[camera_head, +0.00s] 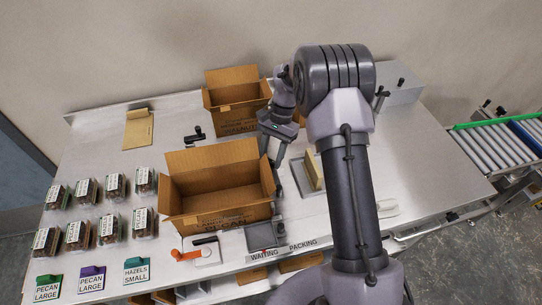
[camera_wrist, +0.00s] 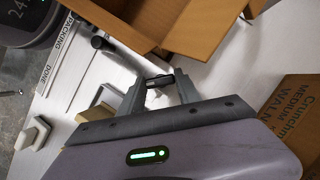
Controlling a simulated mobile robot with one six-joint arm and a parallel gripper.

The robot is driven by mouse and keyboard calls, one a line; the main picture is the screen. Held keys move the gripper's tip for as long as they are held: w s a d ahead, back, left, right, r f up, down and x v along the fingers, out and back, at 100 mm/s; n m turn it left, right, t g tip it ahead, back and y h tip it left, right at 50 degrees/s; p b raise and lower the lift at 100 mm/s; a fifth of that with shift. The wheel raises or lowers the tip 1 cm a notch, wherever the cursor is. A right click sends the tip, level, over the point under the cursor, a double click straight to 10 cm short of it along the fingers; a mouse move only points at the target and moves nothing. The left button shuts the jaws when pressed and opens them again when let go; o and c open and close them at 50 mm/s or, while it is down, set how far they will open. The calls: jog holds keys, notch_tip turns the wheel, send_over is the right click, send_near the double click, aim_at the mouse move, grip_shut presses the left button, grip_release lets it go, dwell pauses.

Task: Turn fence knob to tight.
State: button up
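My gripper (camera_head: 279,188) reaches down beside the right side of the large open carton (camera_head: 214,207). In the wrist view its two fingers (camera_wrist: 160,85) stand apart, with a small dark part (camera_wrist: 157,82) showing between their tips. This part may be the fence knob; I cannot tell whether the fingers touch it. A black round-ended knob on a rod (camera_wrist: 98,42) shows to the left of the fingers in the wrist view. No tight marking can be read.
Another open carton (camera_head: 236,104) stands behind. Several clamshell trays (camera_head: 115,186) fill the left of the table. An orange-handled device (camera_head: 187,254) sits at the front. A tan upright board (camera_head: 313,170) stands right of my gripper. A roller conveyor (camera_head: 492,146) is at far right.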

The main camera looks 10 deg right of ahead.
grip_shut()
jog(key=m, duration=0.2)
jog(key=m+t+b, duration=0.1)
jog(key=m, duration=0.1)
jog(key=shift+s+d+t+y+b, duration=0.1)
jog(key=shift+t+y+b, duration=0.2)
jog(key=shift+y, duration=0.1)
jog(key=shift+s+m+t+y+b, duration=0.15)
jog(key=shift+m+t+b, duration=0.25)
jog(key=shift+m, duration=0.8)
jog(key=shift+w+m+t+y+b, duration=0.15)
jog(key=shift+m+t+b, duration=0.2)
jog(key=shift+m, duration=0.85)
jog(key=shift+s, duration=0.1)
jog(key=o, duration=0.7)
grip_release()
jog(key=shift+c, duration=0.2)
